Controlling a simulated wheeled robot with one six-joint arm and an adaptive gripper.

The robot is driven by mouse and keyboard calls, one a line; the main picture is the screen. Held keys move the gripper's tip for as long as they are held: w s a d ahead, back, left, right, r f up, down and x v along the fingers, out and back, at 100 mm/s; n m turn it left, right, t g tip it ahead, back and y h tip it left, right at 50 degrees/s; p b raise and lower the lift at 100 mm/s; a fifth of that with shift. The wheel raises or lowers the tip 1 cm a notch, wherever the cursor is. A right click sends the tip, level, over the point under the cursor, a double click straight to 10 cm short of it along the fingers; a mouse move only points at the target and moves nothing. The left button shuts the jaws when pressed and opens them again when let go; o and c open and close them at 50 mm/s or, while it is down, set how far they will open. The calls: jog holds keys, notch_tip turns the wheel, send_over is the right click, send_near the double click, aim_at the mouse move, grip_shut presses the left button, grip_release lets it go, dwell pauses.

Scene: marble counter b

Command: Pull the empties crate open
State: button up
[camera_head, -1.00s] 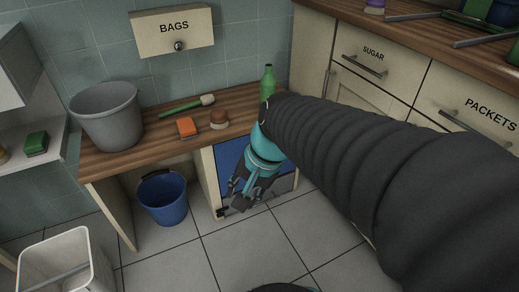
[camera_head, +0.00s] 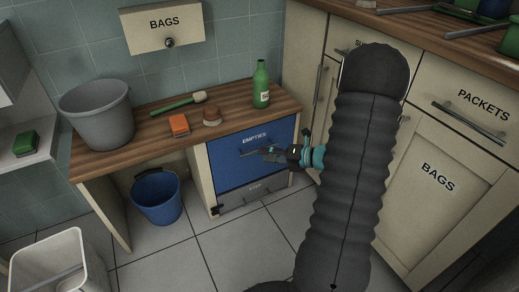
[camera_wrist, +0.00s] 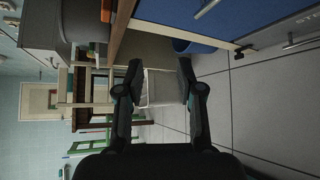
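The empties crate (camera_head: 232,172) is a blue front labelled EMPTIES under the wooden counter, and it sits flush in its bay. In the head view my gripper (camera_head: 250,152) is in front of it, reaching in from the right and pointing left, and it covers part of the front. In the wrist view the crate's blue front (camera_wrist: 165,13) is at the top right with a metal bar handle (camera_wrist: 207,8). My gripper (camera_wrist: 159,68) shows there with its fingers spread, nothing held between them, and the handle outside them.
A grey drawer (camera_head: 236,203) with a dark latch lies below the crate. A blue bucket (camera_head: 157,200) stands on the floor to the left. A green bottle (camera_head: 261,88) stands on the counter above. Cream cabinets (camera_head: 432,165) close off the right. Tiled floor in front is clear.

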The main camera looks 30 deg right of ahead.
jog(key=d+f+m+t+h, duration=0.3)
jog(key=d+f+m+t, duration=0.1)
jog(key=d+f+m, duration=0.4)
jog(key=x, duration=0.9)
jog(key=d+x, duration=0.1)
jog(key=x, duration=0.3)
jog(key=shift+w+a+r+b, duration=0.1)
jog(key=shift+w+r+b, duration=0.1)
jog(key=shift+w+b, duration=0.25)
grip_shut()
jog(key=shift+g, duration=0.3)
